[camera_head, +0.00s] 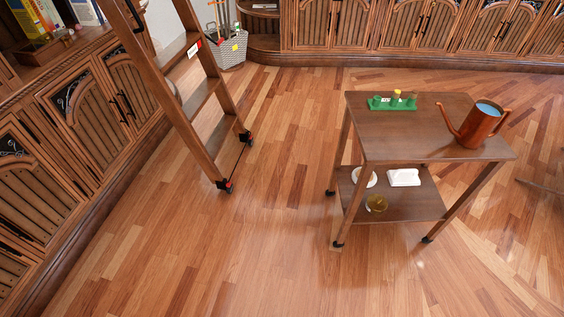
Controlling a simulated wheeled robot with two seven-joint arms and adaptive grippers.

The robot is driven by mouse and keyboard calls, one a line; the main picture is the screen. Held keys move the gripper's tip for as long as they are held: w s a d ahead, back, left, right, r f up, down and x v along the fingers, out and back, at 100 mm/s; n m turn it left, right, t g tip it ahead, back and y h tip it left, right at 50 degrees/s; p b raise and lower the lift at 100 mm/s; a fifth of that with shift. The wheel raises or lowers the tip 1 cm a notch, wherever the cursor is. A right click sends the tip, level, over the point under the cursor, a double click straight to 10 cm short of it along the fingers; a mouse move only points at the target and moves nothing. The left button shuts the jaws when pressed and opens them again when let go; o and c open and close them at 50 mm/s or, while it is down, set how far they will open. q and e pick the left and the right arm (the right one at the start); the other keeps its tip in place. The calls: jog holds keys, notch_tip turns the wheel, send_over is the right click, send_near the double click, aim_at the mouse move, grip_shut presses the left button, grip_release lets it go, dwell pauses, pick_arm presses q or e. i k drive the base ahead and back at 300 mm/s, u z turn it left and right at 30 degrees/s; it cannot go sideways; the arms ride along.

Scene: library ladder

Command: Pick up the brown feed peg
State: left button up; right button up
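A small green rack (390,104) with a white label lies on the top of a brown wooden trolley (430,140), near its back left part. Several short pegs stand upright in the rack. The middle one (397,95) looks yellowish brown and is taller than its neighbours; it may be the brown feed peg, but it is too small to be sure. Green pegs stand at either side of it. Neither of my grippers is in view.
A copper watering can (480,124) stands at the trolley's right. The lower shelf holds a white plate (367,177), white box (404,177) and gold item (376,204). A wooden ladder (207,110) leans at left. The floor (250,240) before the trolley is clear.

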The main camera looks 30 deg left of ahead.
aim_at(414, 93)
jog(key=z, duration=1.25)
jog(key=i, duration=5.2)
jog(key=u, duration=2.5)
jog(key=i, duration=0.95)
